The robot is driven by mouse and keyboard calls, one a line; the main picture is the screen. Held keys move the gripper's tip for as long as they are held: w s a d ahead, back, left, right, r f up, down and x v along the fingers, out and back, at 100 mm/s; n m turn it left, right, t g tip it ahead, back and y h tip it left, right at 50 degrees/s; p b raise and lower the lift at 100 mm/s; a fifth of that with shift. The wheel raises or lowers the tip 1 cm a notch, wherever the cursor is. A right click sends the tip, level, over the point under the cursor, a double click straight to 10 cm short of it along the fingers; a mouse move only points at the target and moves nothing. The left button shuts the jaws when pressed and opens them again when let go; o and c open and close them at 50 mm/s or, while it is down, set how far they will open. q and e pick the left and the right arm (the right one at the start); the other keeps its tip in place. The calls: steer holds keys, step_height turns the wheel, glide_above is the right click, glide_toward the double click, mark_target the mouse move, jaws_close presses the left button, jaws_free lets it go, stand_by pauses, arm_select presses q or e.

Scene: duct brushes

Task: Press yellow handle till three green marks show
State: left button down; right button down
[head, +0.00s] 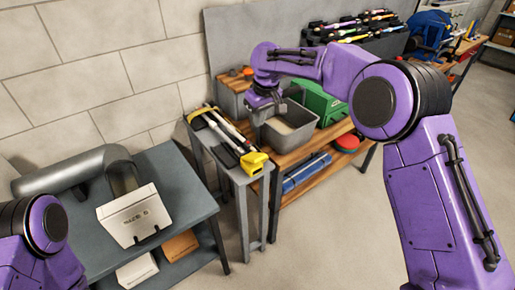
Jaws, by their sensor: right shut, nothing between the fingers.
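The yellow handle (253,163) is at the near end of a long white-and-black tool (226,133) lying on a narrow grey stand (241,178). A smaller yellow part shows at the tool's far end. No green marks can be made out at this size. My right gripper (267,107) is shut and empty. It points down by the left side of a grey bin (289,128), beyond the yellow handle and apart from it in the picture. Its fingertips are small and hard to see. Of my left arm only a purple part shows at the lower left; its gripper is out of view.
A dark table (178,196) at the left holds a grey bent duct (75,171) and a white box (134,216). The wooden bench (297,153) holds the bin and a green case (318,103). A blue roll (306,173) lies on its lower shelf. Open floor lies in front.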

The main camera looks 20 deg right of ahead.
steer(key=p, duration=0.3)
glide_above(257, 157)
steer(key=w, duration=0.1)
steer(key=x, duration=0.3)
steer(key=s+x, duration=0.1)
steer(key=x, duration=0.5)
steer(key=shift+s+d+f, duration=0.15)
steer(key=shift+s+f, duration=0.2)
steer(key=shift+f, duration=0.2)
steer(key=shift+s+d+f+p, duration=0.15)
steer(key=shift+s+f+p, duration=0.2)
steer(key=shift+f, duration=0.2)
steer(key=shift+s+d+f+p, duration=0.15)
steer(key=shift+s+f+p, duration=0.2)
steer(key=shift+f, duration=0.2)
steer(key=shift+s+d+f, duration=0.1)
steer(key=shift+s+f, duration=0.25)
steer(key=shift+f, duration=0.25)
